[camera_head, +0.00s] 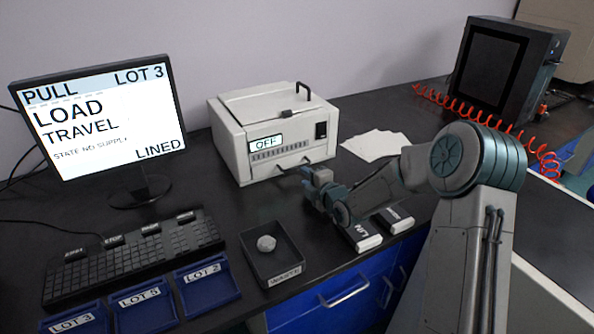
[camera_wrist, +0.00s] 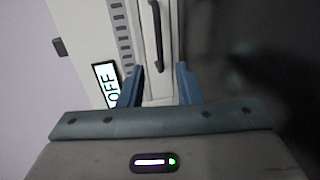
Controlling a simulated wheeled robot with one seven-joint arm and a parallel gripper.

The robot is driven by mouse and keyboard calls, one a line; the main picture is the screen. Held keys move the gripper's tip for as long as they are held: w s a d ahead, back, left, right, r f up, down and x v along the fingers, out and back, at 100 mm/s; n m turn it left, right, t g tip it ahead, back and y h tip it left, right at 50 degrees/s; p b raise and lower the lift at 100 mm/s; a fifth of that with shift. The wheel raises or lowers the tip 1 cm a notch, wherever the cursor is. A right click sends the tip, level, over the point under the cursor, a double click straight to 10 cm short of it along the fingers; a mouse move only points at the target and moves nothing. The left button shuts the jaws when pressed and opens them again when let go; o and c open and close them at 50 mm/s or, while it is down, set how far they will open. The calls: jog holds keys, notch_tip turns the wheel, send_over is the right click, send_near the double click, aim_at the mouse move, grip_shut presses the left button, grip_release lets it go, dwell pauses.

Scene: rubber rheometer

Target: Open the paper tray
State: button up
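The white machine (camera_head: 240,158) stands on the black bench with its display reading OFF. A dark bar handle (camera_wrist: 157,35) runs along the low front panel, which looks like the paper tray (camera_wrist: 158,90); the panel sits flush as far as I can see. My gripper (camera_head: 308,174) is just in front of the machine's lower front. In the wrist view my gripper's two blue fingers (camera_wrist: 160,67) are apart, one on each side of the panel in the picture, with the handle beyond the tips. In the head view my gripper partly hides the panel's right part.
White paper sheets (camera_head: 375,145) lie right of the machine. A dark open box (camera_head: 262,282) holding a grey lump (camera_head: 266,243), a keyboard (camera_head: 130,258) and blue trays (camera_head: 207,283) lie in front. Two labelled blocks (camera_head: 368,243) sit below my gripper. A monitor (camera_head: 100,120) stands left.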

jog(key=shift+x, duration=3.1)
jog(key=shift+f, duration=0.1)
grip_shut()
